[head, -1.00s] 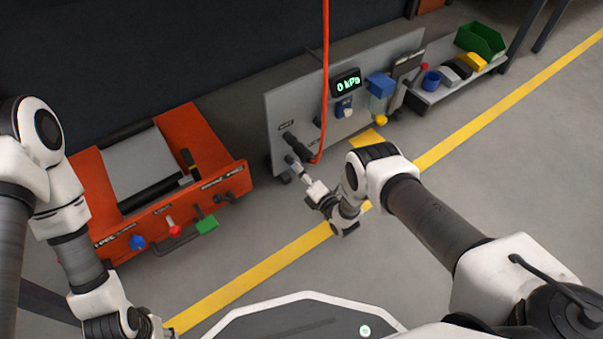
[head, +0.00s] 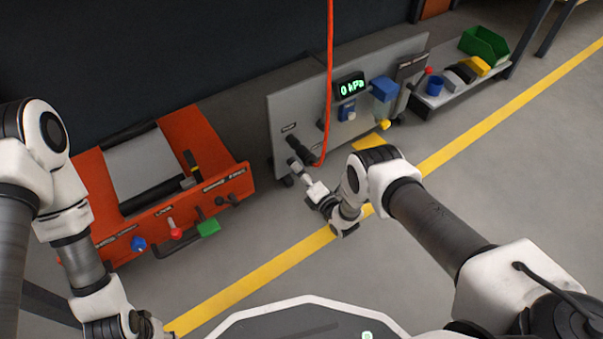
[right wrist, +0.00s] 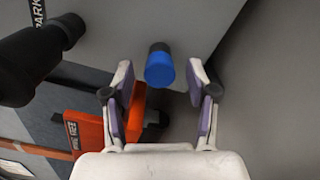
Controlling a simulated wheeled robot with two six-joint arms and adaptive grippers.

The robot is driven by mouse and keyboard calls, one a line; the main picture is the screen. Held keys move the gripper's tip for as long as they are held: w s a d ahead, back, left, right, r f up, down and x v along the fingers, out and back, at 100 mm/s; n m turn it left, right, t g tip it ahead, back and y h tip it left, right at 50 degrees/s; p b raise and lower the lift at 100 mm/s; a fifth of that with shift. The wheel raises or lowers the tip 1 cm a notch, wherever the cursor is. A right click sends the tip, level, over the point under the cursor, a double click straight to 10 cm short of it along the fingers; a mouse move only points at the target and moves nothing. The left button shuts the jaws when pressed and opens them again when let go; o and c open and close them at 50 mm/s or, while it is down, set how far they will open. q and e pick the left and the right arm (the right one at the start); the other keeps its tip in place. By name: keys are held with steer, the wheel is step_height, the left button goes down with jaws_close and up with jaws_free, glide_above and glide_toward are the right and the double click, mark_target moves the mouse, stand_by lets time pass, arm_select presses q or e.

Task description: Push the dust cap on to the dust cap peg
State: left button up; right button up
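The blue dust cap (right wrist: 160,69) shows in the right wrist view as a short cylinder. It sits at the end of a dark peg (right wrist: 159,47) that stands out from the grey panel, and how far on it is I cannot tell. My right gripper (head: 295,165) is at the panel's lower left in the head view. In the right wrist view its fingers are apart on either side of the cap, with gaps visible. The head view does not show the cap clearly. My left gripper (head: 152,326) is at the bottom edge, its fingers unclear.
A black coupling (head: 301,151) with an orange hose (head: 327,80) stands close to my right gripper; a black cylinder (right wrist: 35,55) is left in the wrist view. The grey panel (head: 291,111) carries a 0 kPa display (head: 350,87). An orange frame (head: 215,135) stands left.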

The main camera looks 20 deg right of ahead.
steer(key=shift+s, duration=0.1)
steer(key=v, duration=1.1)
steer(key=shift+s+d, duration=0.15)
steer(key=shift+s, duration=0.25)
